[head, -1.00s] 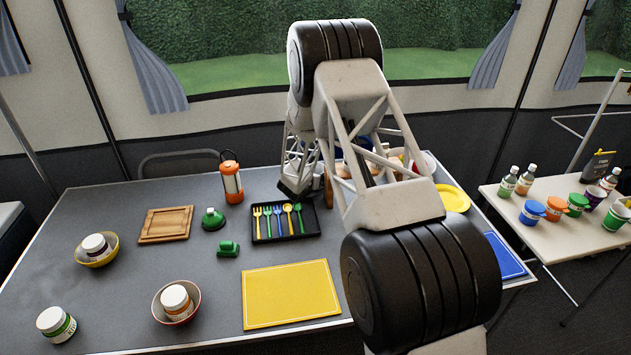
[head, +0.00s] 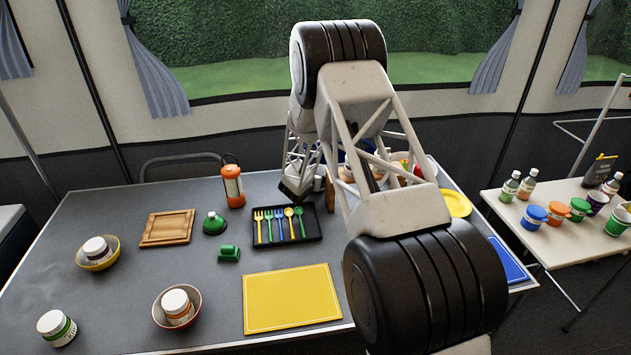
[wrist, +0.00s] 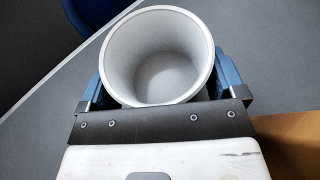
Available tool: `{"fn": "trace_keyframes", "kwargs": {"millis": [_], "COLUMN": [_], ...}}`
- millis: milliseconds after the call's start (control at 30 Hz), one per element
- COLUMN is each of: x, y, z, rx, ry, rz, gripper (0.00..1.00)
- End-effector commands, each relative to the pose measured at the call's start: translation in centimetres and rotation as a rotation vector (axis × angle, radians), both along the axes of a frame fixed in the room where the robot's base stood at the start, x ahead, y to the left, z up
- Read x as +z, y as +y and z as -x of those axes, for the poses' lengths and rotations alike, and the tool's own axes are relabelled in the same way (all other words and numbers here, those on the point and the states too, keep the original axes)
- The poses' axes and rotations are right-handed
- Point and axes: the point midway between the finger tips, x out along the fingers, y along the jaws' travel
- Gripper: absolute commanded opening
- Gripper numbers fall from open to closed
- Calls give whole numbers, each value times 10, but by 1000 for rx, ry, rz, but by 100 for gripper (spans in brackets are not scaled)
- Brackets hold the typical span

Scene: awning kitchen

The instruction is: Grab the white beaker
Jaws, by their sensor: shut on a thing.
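The white beaker (wrist: 158,52) is in the wrist view, seen from above with its open mouth toward the camera. It looks empty inside. My gripper (wrist: 160,78) has its blue fingers on the left and right sides of the beaker and is shut on it. The beaker's base is hidden, so I cannot tell whether it touches the table.
A black cutlery tray (head: 262,239), an orange lantern (head: 232,186) and a yellow mat (head: 290,298) lie left of my arm on the grey table (head: 130,285). A yellow plate (head: 456,203) is to the right. A side table (head: 575,245) holds cups and bottles.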

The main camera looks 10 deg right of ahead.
Motion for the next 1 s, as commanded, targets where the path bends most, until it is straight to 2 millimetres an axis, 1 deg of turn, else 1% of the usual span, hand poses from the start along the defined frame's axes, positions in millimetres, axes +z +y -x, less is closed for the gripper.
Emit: {"fn": "trace_keyframes", "kwargs": {"millis": [267,800,1000], "x": [36,136,158], "y": [0,0,0], "z": [-1,0,0], "rx": [-1,0,1], "ry": [-4,-4,-2], "rz": [0,0,0], "gripper": [50,50,50]}}
